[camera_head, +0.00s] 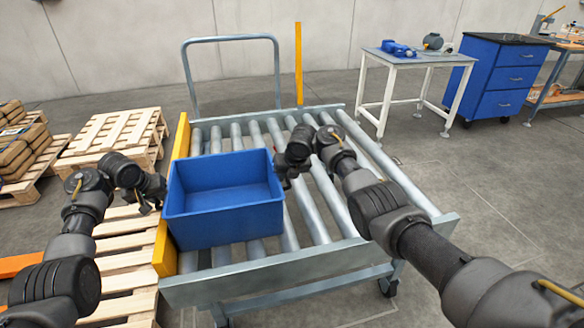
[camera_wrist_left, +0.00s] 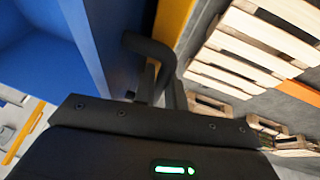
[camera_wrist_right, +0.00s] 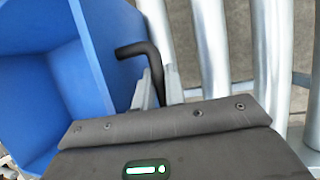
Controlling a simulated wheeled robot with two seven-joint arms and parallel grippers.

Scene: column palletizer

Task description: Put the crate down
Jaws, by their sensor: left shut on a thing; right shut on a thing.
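The blue crate (camera_head: 232,218) is upright and empty, over the left part of the roller cart (camera_head: 330,262), close to its yellow side rail. I cannot tell whether its bottom touches the rollers. My left gripper (camera_head: 150,203) is shut on the dark handle at the crate's left side; the handle shows in the left wrist view (camera_wrist_left: 150,47). My right gripper (camera_head: 286,176) is shut on the matching handle at the right side, seen in the right wrist view (camera_wrist_right: 140,50). The crate's underside is hidden.
The yellow rail (camera_head: 172,240) runs along the cart's left side. Bare rollers (camera_head: 335,200) lie right of the crate. Wooden pallets (camera_head: 120,265) stand at left. A white table (camera_head: 415,57) and a blue drawer cabinet (camera_head: 490,75) stand at back right.

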